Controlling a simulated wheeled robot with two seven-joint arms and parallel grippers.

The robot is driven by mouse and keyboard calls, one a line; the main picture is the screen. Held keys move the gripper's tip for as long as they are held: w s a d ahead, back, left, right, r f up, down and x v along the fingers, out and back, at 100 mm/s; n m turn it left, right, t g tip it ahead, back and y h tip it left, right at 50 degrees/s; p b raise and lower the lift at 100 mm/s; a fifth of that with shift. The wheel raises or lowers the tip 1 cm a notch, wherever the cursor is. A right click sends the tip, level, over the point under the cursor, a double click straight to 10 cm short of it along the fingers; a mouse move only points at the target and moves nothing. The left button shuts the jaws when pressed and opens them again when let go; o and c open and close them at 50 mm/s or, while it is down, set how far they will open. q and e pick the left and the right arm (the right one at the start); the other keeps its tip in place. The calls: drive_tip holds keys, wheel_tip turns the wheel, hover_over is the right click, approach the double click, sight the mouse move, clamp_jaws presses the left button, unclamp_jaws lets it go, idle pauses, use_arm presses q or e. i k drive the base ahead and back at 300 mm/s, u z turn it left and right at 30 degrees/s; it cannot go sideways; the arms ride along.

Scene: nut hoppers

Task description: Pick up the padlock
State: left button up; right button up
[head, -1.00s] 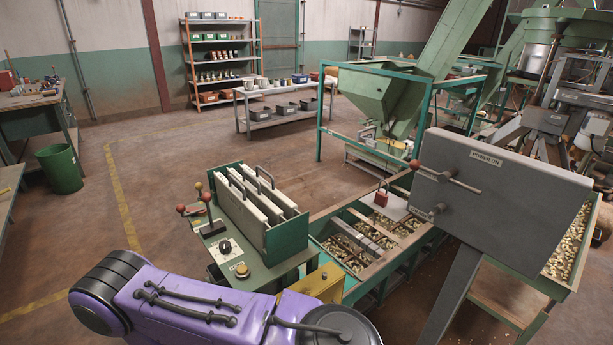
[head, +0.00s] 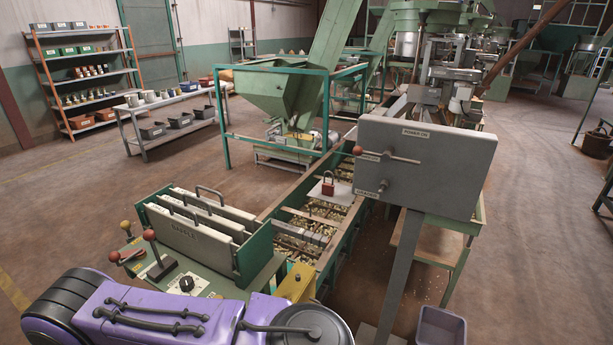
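The padlock (head: 327,186) is small and red with a dark shackle. It stands upright on a pale plate (head: 341,194) that lies across the long green nut trough (head: 345,243). It is near the middle of the head view, left of the grey power panel. A purple arm link of mine fills the bottom left. Neither of my grippers shows, and nothing is seen touching the padlock.
A green control box with upright baffle plates (head: 197,233) and levers is in front left. A grey bin (head: 440,331) sits at the lower right. Open floor lies right.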

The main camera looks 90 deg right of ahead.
sight(328, 189)
drive_tip(key=z, duration=2.8)
